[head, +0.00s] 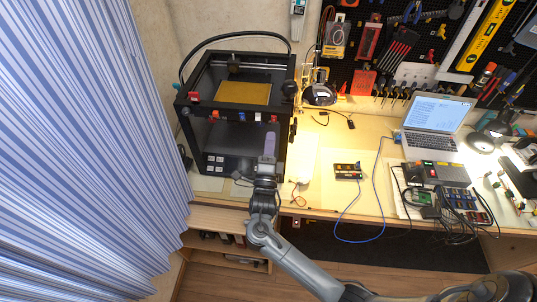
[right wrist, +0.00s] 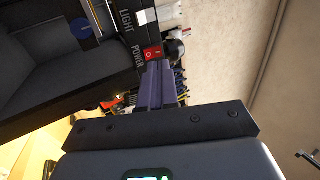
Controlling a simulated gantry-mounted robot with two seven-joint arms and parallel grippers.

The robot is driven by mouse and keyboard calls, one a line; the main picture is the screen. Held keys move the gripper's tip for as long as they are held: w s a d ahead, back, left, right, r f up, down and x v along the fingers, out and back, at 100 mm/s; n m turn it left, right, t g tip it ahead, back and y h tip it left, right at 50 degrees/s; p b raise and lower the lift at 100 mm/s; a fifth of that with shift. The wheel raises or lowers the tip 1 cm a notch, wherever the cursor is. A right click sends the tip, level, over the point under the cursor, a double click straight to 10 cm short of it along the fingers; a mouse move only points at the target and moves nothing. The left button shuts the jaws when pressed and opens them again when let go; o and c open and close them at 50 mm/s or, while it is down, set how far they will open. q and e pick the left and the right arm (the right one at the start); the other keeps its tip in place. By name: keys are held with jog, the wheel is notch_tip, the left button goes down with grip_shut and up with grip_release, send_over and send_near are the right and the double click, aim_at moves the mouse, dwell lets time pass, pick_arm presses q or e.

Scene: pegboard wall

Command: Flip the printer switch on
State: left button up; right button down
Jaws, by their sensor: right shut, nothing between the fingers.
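The printer (head: 190,130) is a black open-frame machine with a yellow bed, standing on the left of the bench. Its power switch (right wrist: 153,53) is a small red rocker beside the word POWER in the right wrist view; whether it is on or off I cannot tell. In the head view the switch is a small red spot (head: 273,118) at the right end of the front top bar. My right gripper (head: 270,134) is shut and empty, its fingertips just below the switch; the purple fingers (right wrist: 158,82) reach close to it. Contact is unclear. My left gripper is out of view.
A white LIGHT switch (right wrist: 147,16) and a blue knob (right wrist: 80,29) sit along the same bar. A laptop (head: 433,122), cables and electronics occupy the right side of the bench. A striped curtain (head: 80,150) hangs at the left.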

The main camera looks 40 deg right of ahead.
aim_at(273, 117)
jog(key=p+x, duration=0.1)
jog(key=x, duration=0.3)
jog(key=shift+w+r, duration=0.1)
jog(key=shift+w+d+r, duration=0.1)
jog(key=shift+w+d, duration=0.05)
jog(key=shift+d, duration=0.1)
